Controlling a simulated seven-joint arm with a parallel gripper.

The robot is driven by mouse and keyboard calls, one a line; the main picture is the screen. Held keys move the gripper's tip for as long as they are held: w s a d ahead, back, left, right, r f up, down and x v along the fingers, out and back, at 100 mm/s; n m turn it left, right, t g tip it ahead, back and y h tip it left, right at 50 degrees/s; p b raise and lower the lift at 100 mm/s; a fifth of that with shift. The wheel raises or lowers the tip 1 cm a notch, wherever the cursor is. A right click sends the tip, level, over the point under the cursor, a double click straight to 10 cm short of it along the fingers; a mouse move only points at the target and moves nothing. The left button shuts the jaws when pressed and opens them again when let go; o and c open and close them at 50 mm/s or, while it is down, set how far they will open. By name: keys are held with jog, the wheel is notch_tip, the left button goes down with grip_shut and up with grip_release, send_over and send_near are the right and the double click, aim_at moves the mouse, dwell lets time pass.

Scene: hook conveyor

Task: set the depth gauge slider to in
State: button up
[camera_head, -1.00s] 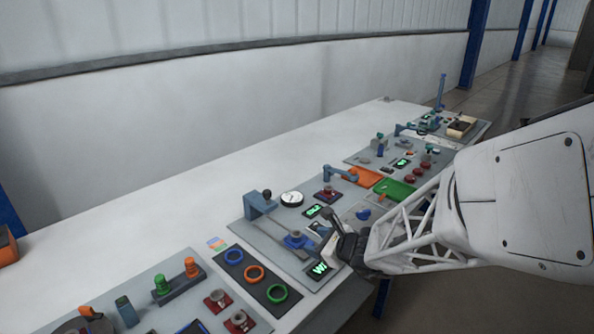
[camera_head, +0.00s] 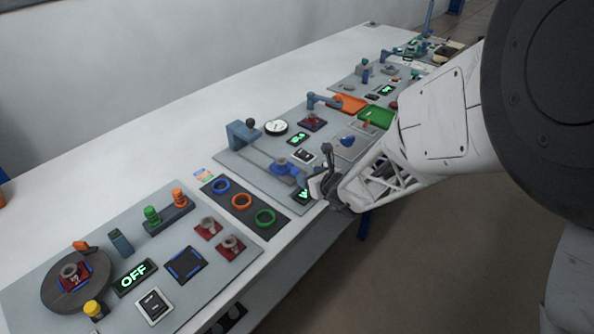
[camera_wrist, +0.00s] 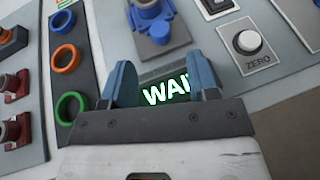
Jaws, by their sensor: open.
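The depth gauge slider is a blue carriage (camera_head: 283,165) on a thin rail, at the near end, away from the blue-grey block (camera_head: 240,134) at the rail's far end. In the wrist view the blue slider (camera_wrist: 155,28) is at the top, just beyond my fingertips. My gripper (camera_wrist: 162,75) is open and empty, its two blue fingers apart over a display (camera_wrist: 166,93) reading "WAI", partly hidden. In the head view my gripper (camera_head: 310,180) is beside the slider at the panel's front edge, apart from it as far as I can tell.
A ZERO button (camera_wrist: 248,42) is right of my fingers. Blue, orange and green rings (camera_head: 241,202) lie on a dark strip to the left. A round dial (camera_head: 275,127) stands behind the rail. The white table (camera_head: 130,120) behind the panels is clear.

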aim_at(296, 170)
jog(key=shift+x, duration=3.8)
jog(key=shift+f, duration=0.1)
grip_shut()
